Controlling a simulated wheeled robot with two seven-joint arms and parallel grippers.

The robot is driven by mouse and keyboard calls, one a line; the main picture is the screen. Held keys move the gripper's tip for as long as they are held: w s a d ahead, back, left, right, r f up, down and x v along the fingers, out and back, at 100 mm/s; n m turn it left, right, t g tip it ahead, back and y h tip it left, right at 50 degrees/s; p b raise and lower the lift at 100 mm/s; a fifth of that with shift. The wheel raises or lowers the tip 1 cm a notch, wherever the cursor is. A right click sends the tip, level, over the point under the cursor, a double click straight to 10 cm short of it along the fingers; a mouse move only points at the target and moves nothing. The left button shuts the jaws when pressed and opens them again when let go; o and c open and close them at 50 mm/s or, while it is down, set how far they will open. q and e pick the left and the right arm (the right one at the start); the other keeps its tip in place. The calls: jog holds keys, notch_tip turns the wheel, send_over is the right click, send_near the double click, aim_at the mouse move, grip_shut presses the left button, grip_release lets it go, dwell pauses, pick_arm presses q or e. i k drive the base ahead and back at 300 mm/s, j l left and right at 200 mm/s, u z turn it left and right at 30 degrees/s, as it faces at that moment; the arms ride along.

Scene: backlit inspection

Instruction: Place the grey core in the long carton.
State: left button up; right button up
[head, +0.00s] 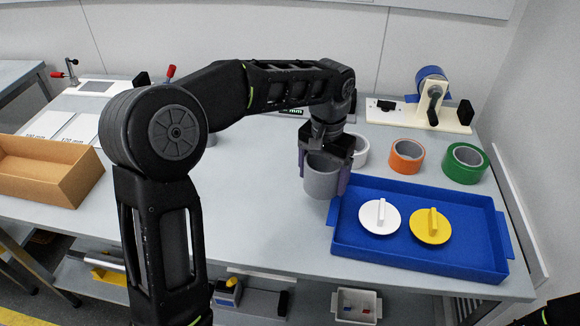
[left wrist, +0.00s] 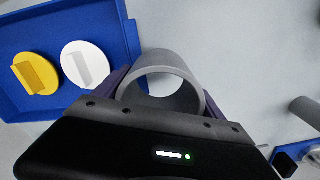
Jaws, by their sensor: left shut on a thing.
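The grey core (head: 321,180) is a hollow grey tube, held upright between the purple-grey fingers of my left gripper (head: 324,170). In the left wrist view the core (left wrist: 165,68) shows its open end, with a finger of the gripper (left wrist: 162,90) on each side.
The blue tray (head: 345,238) holds a white lid (head: 379,217) and a yellow lid (head: 431,226). White, orange (head: 407,156) and green (head: 465,163) tape rolls stand behind it. A tape dispenser (head: 432,100) is at the back right. My left arm hides some bench between core and carton.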

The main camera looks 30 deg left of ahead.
aim_at(30, 176)
jog(key=k+j, duration=0.5)
jog(key=j, duration=0.15)
jog(key=k+j, duration=0.15)
jog(key=j, duration=0.25)
jog(key=k+j, duration=0.2)
jog(key=j, duration=0.15)
jog(key=k+j, duration=0.15)
jog(key=j, duration=0.25)
jog(key=k+j, duration=0.2)
jog(key=j, duration=0.15)
jog(key=k+j, duration=0.2)
jog(key=j, duration=0.15)
jog(key=k+j, duration=0.15)
jog(key=j, duration=0.25)
jog(key=k+j, duration=0.2)
jog(key=j, duration=0.15)
